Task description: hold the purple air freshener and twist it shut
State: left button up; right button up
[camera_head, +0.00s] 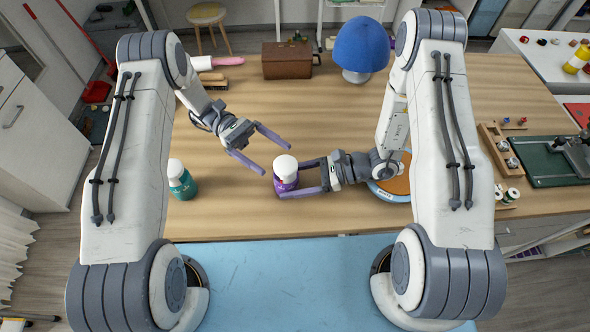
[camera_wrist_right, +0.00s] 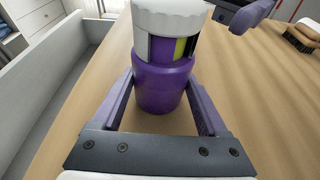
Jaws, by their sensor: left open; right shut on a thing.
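The purple air freshener (camera_head: 287,183) stands upright on the wooden table and has a white cap (camera_head: 286,166). In the right wrist view the purple body (camera_wrist_right: 163,85) sits between my right fingers, and a dark and yellow-green band shows below the white cap (camera_wrist_right: 169,17). My right gripper (camera_head: 300,178) is shut on the body from the right. My left gripper (camera_head: 268,151) is open and empty, above and to the left of the cap. A left finger also shows at the top right of the right wrist view (camera_wrist_right: 245,15).
A teal bottle with a white cap (camera_head: 182,180) stands to the left. A round orange-topped object (camera_head: 398,185) lies under my right arm. A brown box (camera_head: 287,60) and a blue cap on a stand (camera_head: 361,45) are at the back. The middle of the table (camera_head: 330,115) is clear.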

aim_at(288, 176)
pick_arm(q)
jog(key=x, duration=0.8)
jog(key=shift+s, duration=0.1)
jog(key=shift+c, duration=0.3)
jog(key=c, duration=1.3)
jog(key=m+g+y, duration=0.2)
jog(key=m+y, duration=0.1)
jog(key=m+g+y, duration=0.1)
jog(key=g+y, duration=0.1)
jog(key=shift+s+a, duration=0.3)
jog(key=shift+s, duration=0.05)
jog(key=shift+s+a+m+g+y, duration=0.15)
jog(key=shift+m+g+y, duration=0.15)
jog(key=shift+m+y, duration=0.4)
jog(key=shift+w+a+m+g+y, duration=0.15)
jog(key=shift+m+g+y, duration=0.25)
jog(key=shift+y, duration=0.65)
jog(key=shift+s+a+m+g+y, duration=0.1)
jog(key=shift+m+g+y, duration=0.1)
jog(key=shift+m+y, duration=0.55)
